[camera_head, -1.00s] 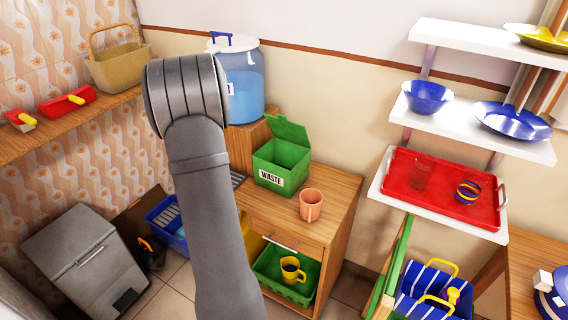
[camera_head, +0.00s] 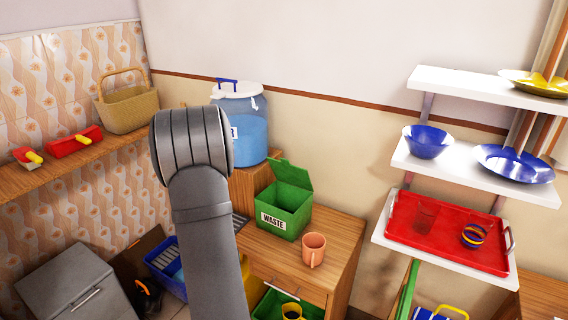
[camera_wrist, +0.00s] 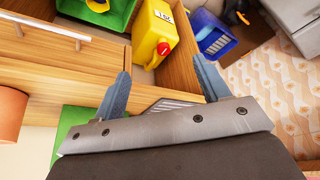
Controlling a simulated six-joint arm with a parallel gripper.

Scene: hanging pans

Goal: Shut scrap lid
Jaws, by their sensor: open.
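The green bin labelled WASTE (camera_head: 279,215) stands on the wooden cabinet top in the head view, left of the orange cup. Its green lid (camera_head: 291,173) is open, tilted up at the back. In the wrist view a green surface (camera_wrist: 76,118), seemingly part of this bin, shows at lower left, partly hidden by my gripper. My gripper (camera_wrist: 162,88) shows in the wrist view with its two fingers spread apart and nothing between them. In the head view only my arm shows; the gripper is hidden behind it.
An orange cup (camera_head: 313,250) stands just right of the bin on the cabinet (camera_head: 337,262). A blue water container (camera_head: 241,124) stands behind. A yellow container (camera_wrist: 153,38) shows below in the wrist view. A red tray (camera_head: 448,234) sits on the lower right shelf.

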